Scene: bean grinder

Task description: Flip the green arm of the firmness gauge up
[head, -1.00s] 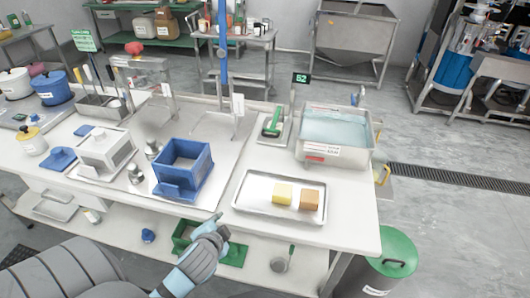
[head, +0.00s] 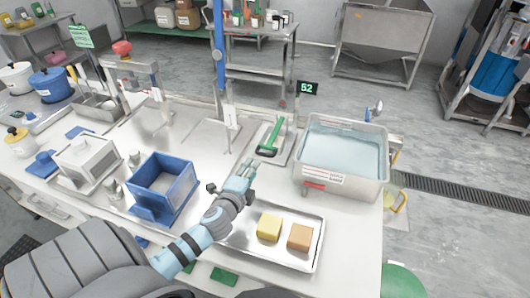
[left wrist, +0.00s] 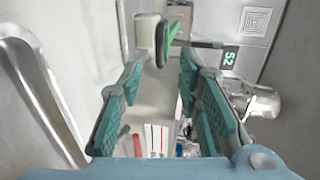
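The firmness gauge stands on a small pale plate (head: 291,148) left of the water basin. Its green arm (head: 273,134) slants up to the right from a dark-rimmed lower end. In the left wrist view the green arm (left wrist: 171,40) shows at the top, beyond the fingertips and beside a pale cylindrical part. My left gripper (head: 250,168) is in front of the gauge, apart from it, above the near side of the table. In the left wrist view its two teal-padded fingers (left wrist: 158,78) are spread with nothing between them. My right gripper is not in view.
A metal tray (head: 309,263) with a yellow block (head: 269,227) and a brown block (head: 299,237) lies in front. A blue box (head: 165,181) stands left.

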